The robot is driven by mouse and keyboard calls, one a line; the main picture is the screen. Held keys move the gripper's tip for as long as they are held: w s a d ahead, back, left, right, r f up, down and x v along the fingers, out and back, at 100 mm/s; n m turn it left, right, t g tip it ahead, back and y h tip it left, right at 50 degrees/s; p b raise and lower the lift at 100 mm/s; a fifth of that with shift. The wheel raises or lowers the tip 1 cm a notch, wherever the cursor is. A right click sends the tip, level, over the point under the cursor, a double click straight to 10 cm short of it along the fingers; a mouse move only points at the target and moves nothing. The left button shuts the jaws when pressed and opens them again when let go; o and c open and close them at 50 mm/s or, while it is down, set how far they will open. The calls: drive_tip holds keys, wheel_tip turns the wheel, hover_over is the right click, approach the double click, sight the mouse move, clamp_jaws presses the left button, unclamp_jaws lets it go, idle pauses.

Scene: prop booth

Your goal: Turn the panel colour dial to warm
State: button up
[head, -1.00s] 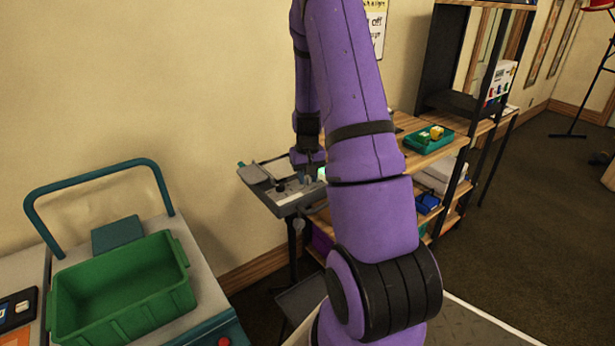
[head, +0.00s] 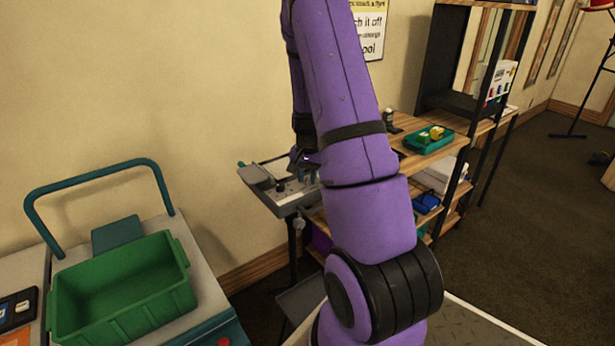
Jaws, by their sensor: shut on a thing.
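The grey control panel (head: 286,198) stands on a dark stand against the wall, left of my purple arm. Small knobs show on its top, one of them dark (head: 280,186). My gripper (head: 308,177) is over the panel's right part, pointing down. It is small in the view and partly behind my forearm. It is shut on what appears to be the colour dial, which the fingers mostly hide. I cannot read the dial's marks or its setting.
A green crate (head: 62,300) sits on a trolley with a teal handle (head: 98,172) at the left. A wooden shelf unit (head: 437,153) with a green tray (head: 412,145) and a dark bottle (head: 390,120) stands right of my arm. Open floor lies at the far right.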

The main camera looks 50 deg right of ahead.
sight(307, 178)
drive_tip(key=o, duration=0.9)
drive_tip(key=shift+o, duration=0.2)
drive_tip(key=shift+r, duration=0.1)
wheel_tip(307, 178, up, 11)
drive_tip(key=shift+f, duration=0.2)
